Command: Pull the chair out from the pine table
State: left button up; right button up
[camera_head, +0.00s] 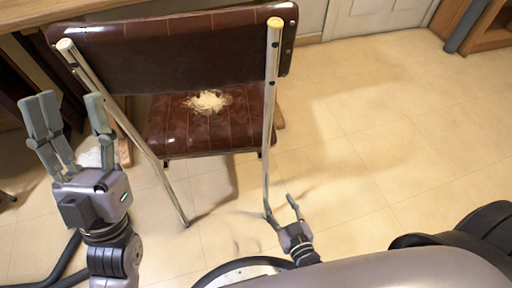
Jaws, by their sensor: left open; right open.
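The chair (170,52) has a brown padded backrest, a brown seat with a torn pale patch, and metal tube legs. It stands upright with its back towards me, its far side close to the pine table (38,11), whose edge shows at the top left. My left gripper (68,118) is open and empty, left of the chair's left tube. My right gripper (281,207) is open, low by the chair's right tube. Whether a finger touches that tube I cannot tell.
The tiled floor (370,130) to the right of the chair is clear. A pale door (375,15) is at the back, and wooden furniture (490,30) stands at the top right. Dark cables (60,265) lie on the floor at the lower left.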

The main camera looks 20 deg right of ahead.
pick_arm(q)
jog(key=w+d+f+g+y+p, duration=0.1)
jog(key=w+f+g+y+p, duration=0.1)
jog(key=w+f+g, duration=0.4)
jog(key=shift+w+f+g, duration=0.3)
jog(key=shift+w+f, duration=0.45)
jog(key=shift+f, duration=0.05)
pick_arm(e)
jog(key=s, duration=0.9)
jog(key=shift+s+d, duration=0.35)
jog(key=shift+s, duration=0.05)
